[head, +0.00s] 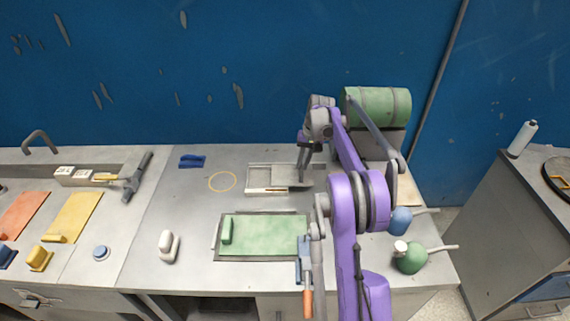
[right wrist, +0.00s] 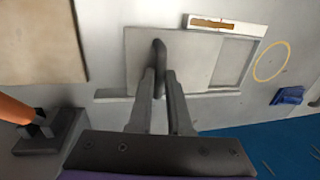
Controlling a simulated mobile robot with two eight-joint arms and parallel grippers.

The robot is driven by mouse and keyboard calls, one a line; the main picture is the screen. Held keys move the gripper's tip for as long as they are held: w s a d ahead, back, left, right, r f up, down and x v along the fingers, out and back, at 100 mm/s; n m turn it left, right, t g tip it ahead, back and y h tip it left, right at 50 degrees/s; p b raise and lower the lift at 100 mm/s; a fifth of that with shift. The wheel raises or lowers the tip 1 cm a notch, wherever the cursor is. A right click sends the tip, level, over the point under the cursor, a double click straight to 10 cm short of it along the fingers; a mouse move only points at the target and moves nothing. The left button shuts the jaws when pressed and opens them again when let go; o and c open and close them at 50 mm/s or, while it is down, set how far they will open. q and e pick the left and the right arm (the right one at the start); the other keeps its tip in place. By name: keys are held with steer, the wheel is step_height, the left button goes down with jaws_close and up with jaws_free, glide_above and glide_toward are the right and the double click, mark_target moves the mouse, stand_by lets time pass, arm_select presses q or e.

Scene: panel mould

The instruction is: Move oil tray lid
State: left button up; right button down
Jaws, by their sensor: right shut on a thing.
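The oil tray (head: 258,178) is a shallow grey tray at the back middle of the bench, and it also shows in the right wrist view (right wrist: 236,62). Its flat grey lid (right wrist: 188,62) has an upright dark handle (right wrist: 158,58). The lid lies over part of the tray, leaving the tray's left end in the head view uncovered. I cannot tell whether the lid rests on the tray or is slightly raised. My right gripper (head: 303,165) is shut on the lid's handle, with its fingers on either side in the wrist view (right wrist: 158,88). My left gripper is out of view.
A yellow ring (head: 222,181) and a blue block (head: 192,161) lie left of the tray. A green panel (head: 265,235) lies in front. A green drum (head: 380,106) stands behind my right arm, and oil cans (head: 410,258) at right.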

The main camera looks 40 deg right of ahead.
steer(key=s+d, duration=0.4)
steer(key=d, duration=0.1)
steer(key=c, duration=0.8)
jaws_free()
steer(key=shift+s+d, duration=0.1)
steer(key=shift+s, duration=0.05)
steer(key=shift+c, duration=0.2)
steer(key=shift+r, duration=0.2)
step_height(320, 180, up, 10)
steer(key=s+d, duration=0.1)
steer(key=shift+s+d+p, duration=0.15)
steer(key=shift+d+p, duration=0.1)
steer(key=shift+p, duration=0.05)
steer(key=shift+r, duration=0.1)
